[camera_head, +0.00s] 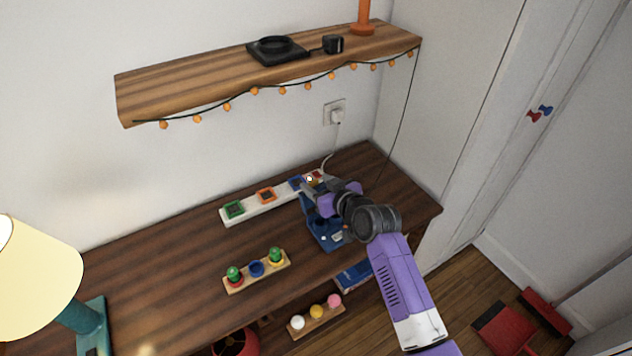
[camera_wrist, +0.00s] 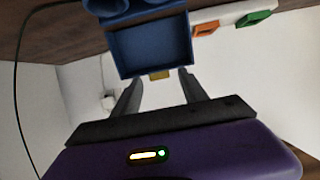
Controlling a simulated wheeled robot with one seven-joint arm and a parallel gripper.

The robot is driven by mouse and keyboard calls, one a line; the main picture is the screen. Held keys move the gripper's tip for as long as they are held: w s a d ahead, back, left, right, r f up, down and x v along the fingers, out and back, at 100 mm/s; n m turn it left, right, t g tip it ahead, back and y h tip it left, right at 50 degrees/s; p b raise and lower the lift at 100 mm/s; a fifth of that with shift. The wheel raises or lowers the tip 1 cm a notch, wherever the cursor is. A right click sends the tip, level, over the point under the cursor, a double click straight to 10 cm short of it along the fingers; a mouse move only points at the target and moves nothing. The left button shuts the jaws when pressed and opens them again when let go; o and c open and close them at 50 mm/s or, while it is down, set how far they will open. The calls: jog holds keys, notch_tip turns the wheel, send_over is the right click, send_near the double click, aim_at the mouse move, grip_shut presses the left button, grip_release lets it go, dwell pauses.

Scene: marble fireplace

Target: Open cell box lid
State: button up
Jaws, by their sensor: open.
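The blue cell box (camera_head: 326,238) stands on the dark wooden desk, partly hidden by my arm in the head view. Its blue lid (camera_head: 308,206) appears raised at the back of the box. In the wrist view the lid (camera_wrist: 150,48) shows as a shallow, rimmed blue panel with a small yellow tab (camera_wrist: 160,75) on its edge. My gripper (camera_head: 307,187) is at the top of the lid. In the wrist view its fingers (camera_wrist: 160,78) are apart, with the tab between their tips. Contact with the lid cannot be told.
A white strip with coloured sockets (camera_head: 248,210) lies behind the box. A wooden holder (camera_head: 240,284) with coloured cups stands left of it. The lamp (camera_head: 88,312) is far left. The wall shelf (camera_head: 200,88) with string lights hangs above. Bare desk lies at left.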

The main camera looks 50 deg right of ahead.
jog(key=shift+w+d+f, duration=0.15)
jog(key=shift+w+f, duration=0.1)
jog(key=shift+w, duration=0.3)
grip_shut()
dwell(1.1)
